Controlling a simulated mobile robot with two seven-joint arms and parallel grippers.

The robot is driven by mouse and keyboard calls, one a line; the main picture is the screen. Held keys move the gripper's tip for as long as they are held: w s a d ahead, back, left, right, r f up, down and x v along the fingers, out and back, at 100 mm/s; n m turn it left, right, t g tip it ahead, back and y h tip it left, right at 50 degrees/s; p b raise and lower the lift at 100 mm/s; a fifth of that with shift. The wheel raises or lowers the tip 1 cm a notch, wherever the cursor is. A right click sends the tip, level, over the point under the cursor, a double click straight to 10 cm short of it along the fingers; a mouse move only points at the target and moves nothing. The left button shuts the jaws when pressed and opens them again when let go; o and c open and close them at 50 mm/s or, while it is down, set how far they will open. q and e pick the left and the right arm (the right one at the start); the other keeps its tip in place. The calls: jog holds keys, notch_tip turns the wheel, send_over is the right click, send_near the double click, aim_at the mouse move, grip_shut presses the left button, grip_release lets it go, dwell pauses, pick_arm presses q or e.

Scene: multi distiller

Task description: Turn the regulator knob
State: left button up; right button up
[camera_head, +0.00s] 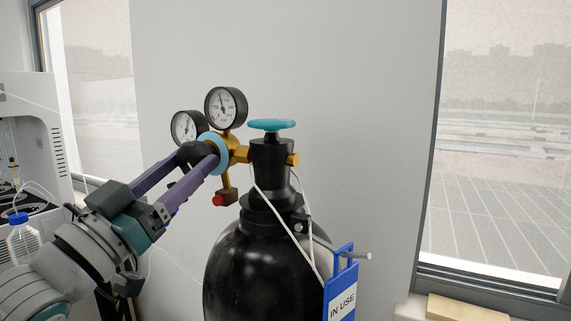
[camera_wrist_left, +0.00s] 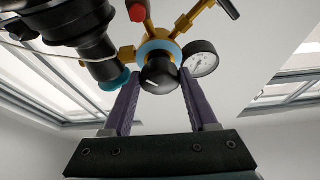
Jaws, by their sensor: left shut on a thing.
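The regulator is a brass body (camera_head: 240,153) with two round gauges, fixed to the neck of a black gas cylinder (camera_head: 255,265). Its knob is black and rounded (camera_head: 193,154), with a light blue ring (camera_head: 217,152) behind it. My left gripper (camera_head: 200,158) comes in from the left with its purple fingers on either side of the knob, shut on it. In the left wrist view the knob (camera_wrist_left: 159,76) sits between the tips of the two purple fingers (camera_wrist_left: 158,85). The right gripper is in neither view.
A light blue valve handwheel (camera_head: 271,125) tops the cylinder. A blue "IN USE" tag (camera_head: 341,290) hangs on white cord at its front right. A white machine (camera_head: 40,135) and a blue-capped bottle (camera_head: 22,240) stand at the left. The wall is behind, with windows at both sides.

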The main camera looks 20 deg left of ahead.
pick_arm(q)
jog(key=shift+m+h, duration=0.6)
jog(key=shift+m, duration=0.6)
jog(key=o, duration=1.4)
jog(key=b+v, duration=0.3)
jog(key=v, duration=0.7)
